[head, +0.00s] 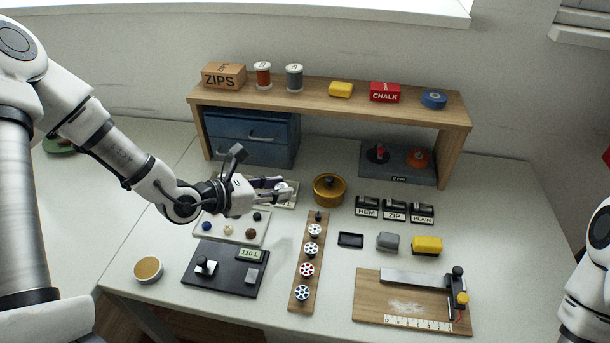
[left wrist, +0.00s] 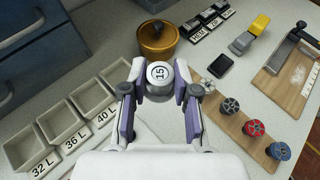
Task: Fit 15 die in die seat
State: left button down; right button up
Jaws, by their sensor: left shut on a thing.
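My left gripper (head: 284,189) is shut on a small round die with a white top marked 15 (left wrist: 159,73). It holds the die above the table, left of the brass pot (head: 329,188); the pot also shows in the left wrist view (left wrist: 158,38). A wooden strip (head: 296,262) holds several round, perforated pieces with white, red and blue colouring. I cannot tell for sure which part is the die seat. My right gripper is out of view.
A black device with a 110 L display (head: 249,254) stands front left. Labelled black blocks (head: 394,205) and a yellow block (head: 427,244) stand to the right. A wooden shelf (head: 330,106) spans the back.

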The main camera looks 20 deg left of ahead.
pick_arm(q)
jog(key=shift+w+d+f, duration=0.1)
jog(key=shift+w, duration=0.15)
jog(key=b, duration=0.1)
send_over(281, 226)
jog(key=f, duration=0.4)
jog(key=shift+s+d+f, duration=0.1)
jog(key=shift+s+f, duration=0.05)
jog(key=shift+s, duration=0.1)
jog(key=f, duration=0.4)
jog(key=shift+w+f, duration=0.35)
jog(key=shift+r, duration=0.1)
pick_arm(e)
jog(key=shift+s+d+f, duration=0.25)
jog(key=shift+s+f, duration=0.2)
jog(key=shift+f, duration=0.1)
pick_arm(q)
jog(key=shift+s, duration=0.15)
jog(key=shift+b, duration=0.4)
jog(key=c, duration=0.9)
grip_release()
jog(key=shift+f, duration=0.2)
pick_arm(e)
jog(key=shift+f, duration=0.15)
pick_arm(q)
jog(key=shift+r, duration=0.1)
